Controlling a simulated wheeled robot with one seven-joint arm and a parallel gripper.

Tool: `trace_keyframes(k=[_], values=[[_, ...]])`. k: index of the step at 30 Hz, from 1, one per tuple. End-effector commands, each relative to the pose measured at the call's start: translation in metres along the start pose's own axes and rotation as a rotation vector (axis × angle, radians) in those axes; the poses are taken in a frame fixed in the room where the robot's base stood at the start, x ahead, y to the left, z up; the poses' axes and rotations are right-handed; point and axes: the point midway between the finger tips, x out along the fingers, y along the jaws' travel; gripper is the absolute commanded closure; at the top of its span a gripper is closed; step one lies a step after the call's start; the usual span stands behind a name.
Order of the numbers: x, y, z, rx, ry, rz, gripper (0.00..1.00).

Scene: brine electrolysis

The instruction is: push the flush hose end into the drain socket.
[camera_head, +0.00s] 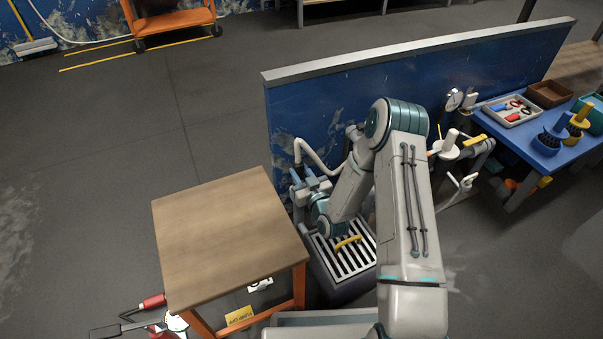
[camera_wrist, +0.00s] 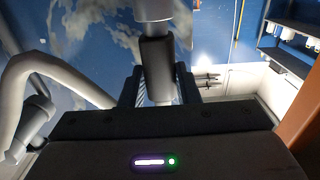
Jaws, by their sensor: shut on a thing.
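My gripper (camera_wrist: 158,92) is shut on a dark cylindrical sleeve (camera_wrist: 157,62), which appears to be the flush hose end. One finger stands on each side of it. A light grey round piece (camera_wrist: 154,9) continues from the sleeve at the top of the wrist view. I cannot tell whether it is the hose or the socket. A pale curved tube (camera_wrist: 52,68) bends down at the left. In the head view my gripper (camera_head: 312,184) is by the blue wall, above the slatted drain box (camera_head: 318,262). My arm hides part of this area. I cannot make out the drain socket for certain.
A wooden-topped table (camera_head: 225,235) stands close at the left of the drain box. The blue partition (camera_head: 470,85) rises behind. A pale pipe (camera_head: 318,157) runs along it. A blue bench (camera_head: 510,135) with trays stands at the right. The floor at the left is open.

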Motion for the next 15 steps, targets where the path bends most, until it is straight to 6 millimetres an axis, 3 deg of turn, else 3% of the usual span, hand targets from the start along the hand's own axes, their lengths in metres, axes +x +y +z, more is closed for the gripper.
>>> trace_keyframes(k=[15], values=[[0.0000, -0.0001, 0.0066, 0.000, 0.000, 0.000, 0.96]])
